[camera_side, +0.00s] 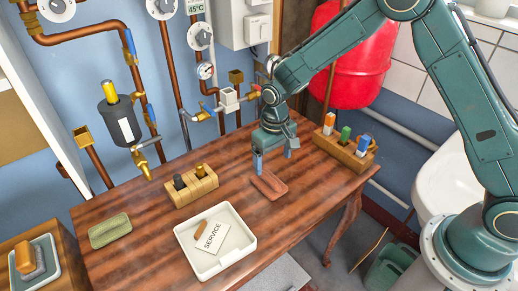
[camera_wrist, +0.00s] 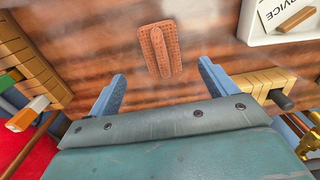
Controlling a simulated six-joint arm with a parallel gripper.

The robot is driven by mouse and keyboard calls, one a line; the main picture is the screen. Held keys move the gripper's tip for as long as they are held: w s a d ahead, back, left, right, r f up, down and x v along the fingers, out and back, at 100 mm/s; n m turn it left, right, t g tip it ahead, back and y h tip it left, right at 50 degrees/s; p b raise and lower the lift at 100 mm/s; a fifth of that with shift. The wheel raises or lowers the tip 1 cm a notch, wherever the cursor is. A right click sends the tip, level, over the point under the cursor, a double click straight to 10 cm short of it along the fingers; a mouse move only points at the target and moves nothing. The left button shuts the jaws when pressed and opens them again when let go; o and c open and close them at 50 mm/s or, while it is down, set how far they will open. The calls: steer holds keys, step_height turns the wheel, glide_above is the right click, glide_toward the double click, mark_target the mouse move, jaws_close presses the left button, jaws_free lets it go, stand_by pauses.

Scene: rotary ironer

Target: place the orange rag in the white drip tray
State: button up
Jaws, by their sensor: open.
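The orange rag (camera_side: 268,184) lies flat on the wooden table, with a folded ridge along its middle in the wrist view (camera_wrist: 172,62). My gripper (camera_side: 274,160) is open and empty above the table, just behind the rag. In the wrist view the rag shows ahead of and between the two blue fingers (camera_wrist: 160,72), apart from them. The white drip tray (camera_side: 206,264) stands at the table's front, left of the rag. It holds a card marked SERVICE (camera_side: 211,238) and a small brown piece (camera_side: 206,236). The tray's corner shows top right in the wrist view (camera_wrist: 264,41).
A wooden block with dark and brass pieces (camera_side: 191,187) stands behind the tray. Another block with coloured handles (camera_side: 343,146) stands at the right. A green pad (camera_side: 109,230) lies at the left. Pipes and valves line the back wall. The table between rag and tray looks clear.

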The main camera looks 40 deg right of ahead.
steer(key=shift+r, duration=1.4)
